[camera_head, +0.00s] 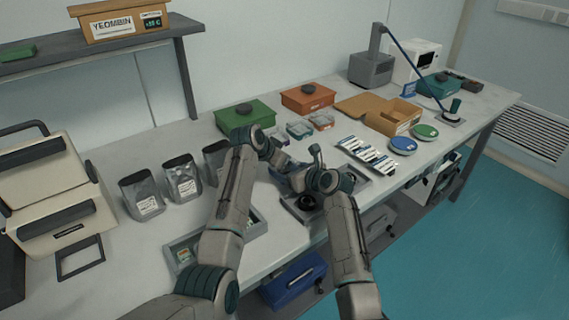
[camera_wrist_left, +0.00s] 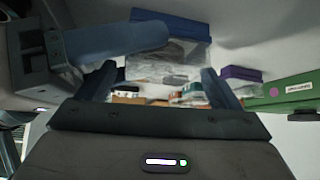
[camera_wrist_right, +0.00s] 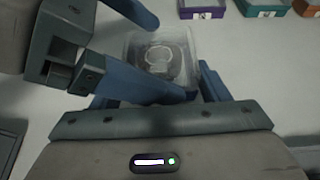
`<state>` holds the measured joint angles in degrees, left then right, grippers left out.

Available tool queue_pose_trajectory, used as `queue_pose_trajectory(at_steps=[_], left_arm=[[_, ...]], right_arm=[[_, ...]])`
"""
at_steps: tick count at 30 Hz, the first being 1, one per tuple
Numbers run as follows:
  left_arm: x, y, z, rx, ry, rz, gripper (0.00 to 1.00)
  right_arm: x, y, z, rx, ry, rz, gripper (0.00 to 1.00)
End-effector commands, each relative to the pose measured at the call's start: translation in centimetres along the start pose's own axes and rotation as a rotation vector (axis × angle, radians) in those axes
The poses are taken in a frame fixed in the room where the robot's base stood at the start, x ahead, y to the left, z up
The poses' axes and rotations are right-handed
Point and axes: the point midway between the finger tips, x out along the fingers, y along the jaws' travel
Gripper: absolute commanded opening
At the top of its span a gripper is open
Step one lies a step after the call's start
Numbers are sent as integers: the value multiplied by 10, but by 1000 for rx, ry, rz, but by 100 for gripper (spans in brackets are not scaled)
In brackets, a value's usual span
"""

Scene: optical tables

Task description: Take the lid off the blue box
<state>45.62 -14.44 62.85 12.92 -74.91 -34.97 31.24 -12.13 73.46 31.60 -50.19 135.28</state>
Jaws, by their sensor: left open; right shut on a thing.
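The blue box shows in the left wrist view as a blue part (camera_wrist_left: 178,27) above a clear part (camera_wrist_left: 165,62). In the right wrist view a clear box part with a round shape inside (camera_wrist_right: 160,48) lies between the grippers. My right gripper (camera_head: 293,181) is shut on the box; its finger shows beside the box in the left wrist view. My left gripper (camera_head: 281,162) is open, its fingers apart in front of the box. I cannot tell how the lid sits.
Small boxes stand behind: purple (camera_wrist_right: 202,9), teal (camera_wrist_right: 263,8) and one with an orange edge (camera_head: 322,120). Larger green (camera_head: 245,116) and orange (camera_head: 307,97) boxes stand farther back. A grey tray edge lies under the grippers.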

Motion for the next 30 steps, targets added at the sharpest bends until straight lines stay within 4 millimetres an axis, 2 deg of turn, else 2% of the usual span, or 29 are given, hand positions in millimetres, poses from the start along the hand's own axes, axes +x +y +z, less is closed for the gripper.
queue_pose_trajectory(at_steps=[6,15,16,21,22,30], left_arm=[[16,1,0,0,0,1,86],[18,0,0,0,1,0,86],[18,0,0,0,0,0,84],[18,0,0,0,0,0,51],[18,0,0,0,0,0,48],[17,0,-1,0,1,0,48]], right_arm=[[0,0,0,0,0,0,28],[0,0,0,0,0,0,28],[0,0,0,0,0,0,28],[0,0,0,0,0,0,28],[0,0,0,0,0,0,28],[0,0,0,0,0,-1,28]])
